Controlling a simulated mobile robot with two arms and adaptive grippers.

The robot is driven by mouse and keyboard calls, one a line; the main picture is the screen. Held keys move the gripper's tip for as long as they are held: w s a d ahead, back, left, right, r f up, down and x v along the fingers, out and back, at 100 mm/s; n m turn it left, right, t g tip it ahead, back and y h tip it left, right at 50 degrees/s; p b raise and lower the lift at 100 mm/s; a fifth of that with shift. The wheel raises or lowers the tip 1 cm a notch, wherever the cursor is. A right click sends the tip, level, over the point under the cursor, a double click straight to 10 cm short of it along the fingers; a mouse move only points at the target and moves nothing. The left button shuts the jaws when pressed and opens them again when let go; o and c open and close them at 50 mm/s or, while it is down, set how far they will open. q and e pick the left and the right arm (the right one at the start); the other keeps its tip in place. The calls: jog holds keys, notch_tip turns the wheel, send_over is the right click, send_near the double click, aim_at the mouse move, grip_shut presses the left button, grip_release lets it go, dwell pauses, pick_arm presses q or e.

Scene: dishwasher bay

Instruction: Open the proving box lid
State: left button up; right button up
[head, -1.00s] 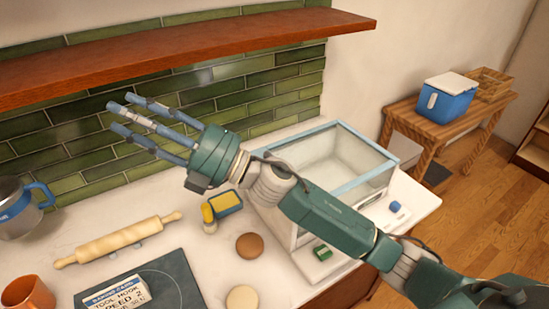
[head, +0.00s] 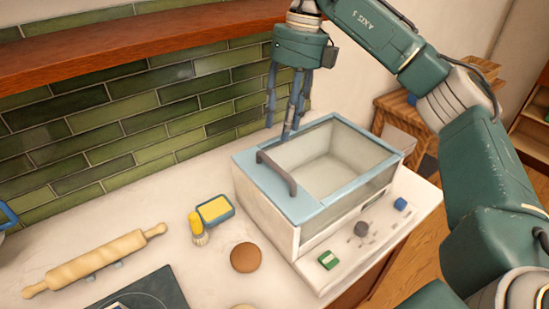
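The proving box (head: 268,218) is a white box on the counter with a glass front. Its lid (head: 326,207) has a light blue frame around a clear pane and lies flat, shut on the box. A dark grey bar handle (head: 277,172) stands on the lid's left part. My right gripper (head: 282,130) points down over the lid's back left edge, behind the handle. Its fingers are apart with nothing between them. I cannot tell whether the fingertips touch the lid. My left gripper is out of view.
A red-brown shelf (head: 150,40) runs along the green tiled wall. Left of the box are a yellow-topped brush (head: 197,227), a sponge in a blue tray (head: 215,210), a brown bun (head: 245,257) and a rolling pin (head: 95,262). Knobs (head: 361,229) sit before the box.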

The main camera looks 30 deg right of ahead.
aim_at(274, 166)
jog(key=f, duration=0.2)
jog(key=a+f+p, duration=0.1)
jog(key=f, duration=0.2)
jog(key=f+p, duration=0.1)
jog(key=f, duration=0.2)
jog(key=shift+s+a+f, duration=0.1)
jog(key=shift+a+f, duration=0.15)
jog(key=shift+a, duration=0.15)
jog(key=shift+a+f, duration=0.15)
jog(key=shift+f, duration=0.55)
grip_shut()
